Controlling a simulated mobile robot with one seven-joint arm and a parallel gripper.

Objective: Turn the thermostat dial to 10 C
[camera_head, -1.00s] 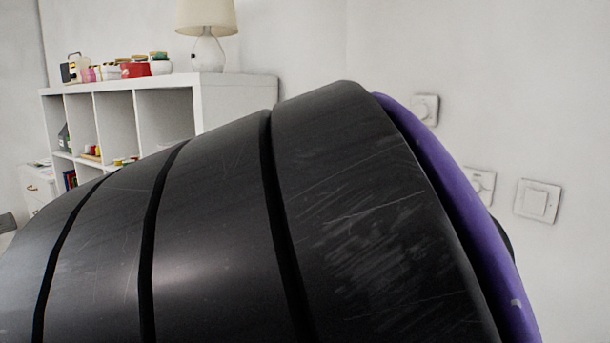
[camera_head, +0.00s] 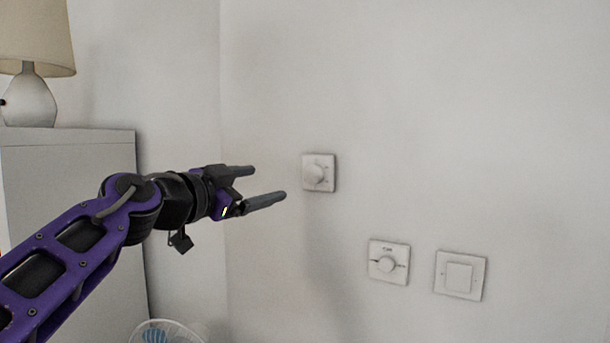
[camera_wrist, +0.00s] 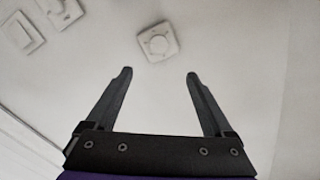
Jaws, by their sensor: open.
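In the wrist view the upper dial (camera_wrist: 157,42) shows beyond the gap between the fingertips (camera_wrist: 159,73). Nothing is between the fingers.
A flat square switch (camera_head: 460,276) sits right of the lower dial. The wall around the dials is bare.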

